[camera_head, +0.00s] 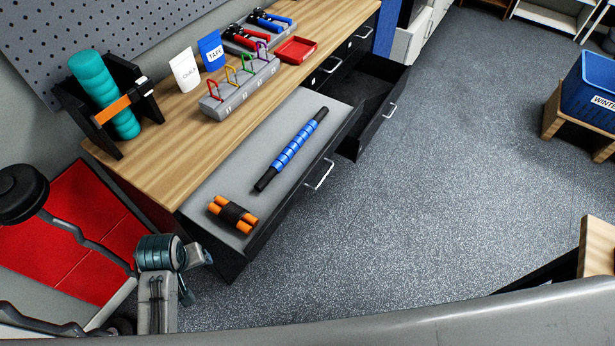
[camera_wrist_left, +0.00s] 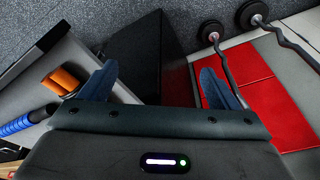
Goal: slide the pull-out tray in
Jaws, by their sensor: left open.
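The pull-out tray (camera_head: 235,180) stands pulled out from the wooden-topped bench, with a grey surface, dark sides and a silver front handle (camera_head: 320,175). A blue roller stick (camera_head: 293,148) and a strapped bundle of orange handles (camera_head: 233,214) lie on it. My left gripper (camera_head: 196,274) is open and empty, low beside the near left end of the bench, apart from the tray's handle. In the left wrist view the tray (camera_wrist_left: 62,62) is at the left and a dark panel (camera_wrist_left: 150,60) shows between the spread fingers. My right gripper is out of view.
A second dark drawer (camera_head: 375,125) is also open beyond the tray. The benchtop (camera_head: 160,150) holds a teal roller (camera_head: 103,95), a grey block with coloured clips (camera_head: 240,88) and a red dish (camera_head: 296,50). Floor right of the tray is clear.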

